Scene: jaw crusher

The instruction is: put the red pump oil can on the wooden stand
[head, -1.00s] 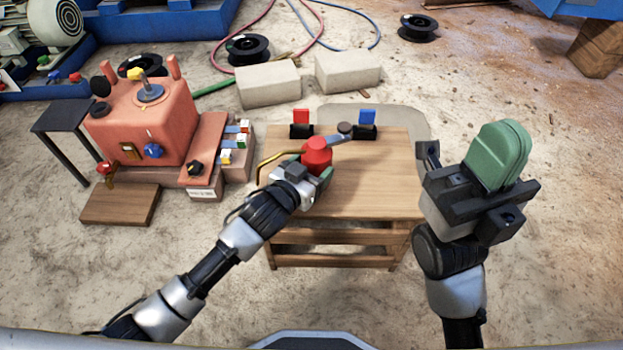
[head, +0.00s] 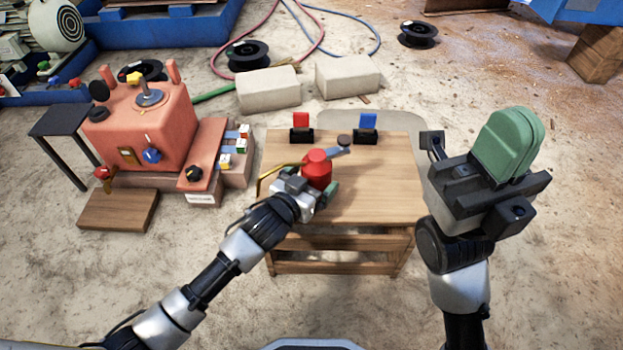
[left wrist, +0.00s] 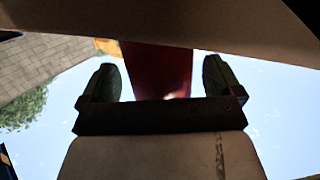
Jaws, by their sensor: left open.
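The red pump oil can (head: 317,172) is upright, with a thin brass spout to the left and a grey lever with a dark knob to the right. It appears over the near-middle top of the wooden stand (head: 385,195); its base is hidden by my gripper. My left gripper (head: 318,196) is around the can, jaws open. In the left wrist view the can's dark red body (left wrist: 158,75) is between the two green-padded fingers. My right gripper (head: 510,150) is raised right of the stand, its green pads overlapping in view; I cannot tell its opening.
A red clip-like block (head: 301,127) and a blue one (head: 367,127) stand at the stand's back edge. Left are the orange crusher (head: 145,130) and a low wooden board (head: 118,209). Pale blocks (head: 268,89), hoses and black reels lie behind. The stand's right top is clear.

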